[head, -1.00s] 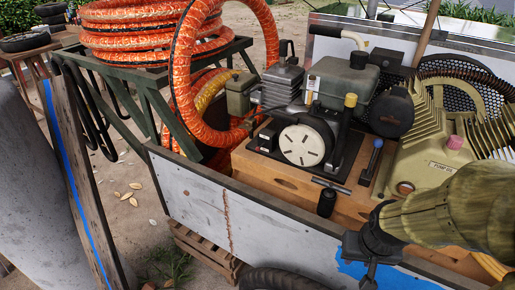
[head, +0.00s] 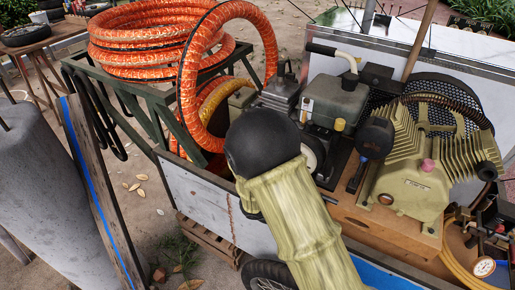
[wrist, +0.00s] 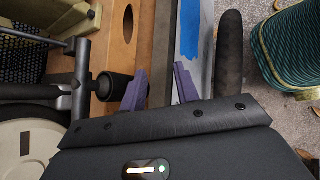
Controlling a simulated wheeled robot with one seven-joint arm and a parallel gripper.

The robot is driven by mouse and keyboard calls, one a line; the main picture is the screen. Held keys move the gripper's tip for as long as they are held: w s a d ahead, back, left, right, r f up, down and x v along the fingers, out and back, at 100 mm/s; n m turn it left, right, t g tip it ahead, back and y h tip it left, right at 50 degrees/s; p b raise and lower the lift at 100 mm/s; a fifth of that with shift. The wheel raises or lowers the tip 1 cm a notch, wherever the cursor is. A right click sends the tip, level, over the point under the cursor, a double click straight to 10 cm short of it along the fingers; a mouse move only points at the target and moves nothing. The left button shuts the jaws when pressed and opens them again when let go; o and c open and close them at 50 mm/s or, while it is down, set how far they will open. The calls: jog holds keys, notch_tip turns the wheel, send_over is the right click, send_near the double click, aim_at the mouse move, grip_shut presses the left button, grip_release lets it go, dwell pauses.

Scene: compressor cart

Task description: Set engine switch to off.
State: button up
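The engine (head: 333,97), with a grey tank and a white starter disc (head: 313,152), stands on the wooden deck of the cart. I cannot make out the engine switch; my arm covers the engine's lower front in the head view. My gripper is hidden behind my arm there. In the wrist view my gripper (wrist: 160,87) is open, its two purple fingers apart with nothing between them. A black pull handle (wrist: 112,87) is close to the left finger. Part of the white disc (wrist: 25,150) shows at lower left.
The tan compressor pump (head: 405,185) is right of the engine. Orange hose coils (head: 150,50) lie on a green frame at left. The cart's side panel (head: 195,195) and a tyre (wrist: 229,55) are near my gripper. A gauge (head: 484,267) is at lower right.

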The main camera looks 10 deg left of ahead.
jog(key=w+a+r+n+t+y+p, duration=0.1)
jog(key=a+r+n+t+y+p, duration=0.2)
jog(key=a+n+t, duration=0.7)
jog(key=w+a+r+n+t+y+p, duration=0.15)
jog(key=a+n+t+p, duration=0.4)
jog(key=a, duration=0.75)
jog(key=shift+m+g+y, duration=0.25)
jog(key=shift+g+y, duration=0.1)
jog(key=shift+g, duration=0.1)
jog(key=p+x, duration=0.2)
jog(key=x, duration=1.5)
jog(key=shift+a+p, duration=0.2)
jog(key=shift+p, duration=0.1)
jog(key=shift+f, duration=0.1)
jog(key=shift+c, duration=0.4)
grip_shut()
